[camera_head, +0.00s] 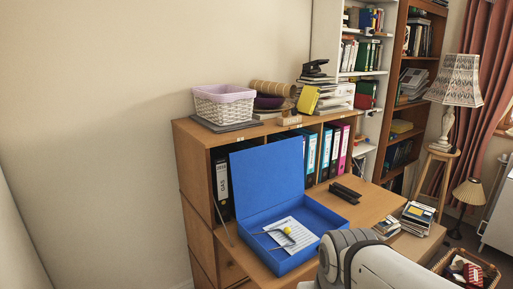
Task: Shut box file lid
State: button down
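A blue box file (312,256) lies on the wooden desk surface, with papers and a small yellow item inside. Its blue lid (266,178) stands up at the back, leaning against the shelf unit, so the box is open. My grey and white arm rises at the bottom of the picture, just right of the box file, and hides part of the desk there. My gripper is not in view.
Upright binders (327,153) fill the shelf behind the lid. A black stapler-like item (345,193) lies right of the box file. A white basket (224,106) sits on top of the unit. A lamp (453,90) stands at right.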

aim_at(265, 176)
jog(key=z, duration=0.3)
jog(key=i, duration=1.2)
jog(key=u, duration=0.2)
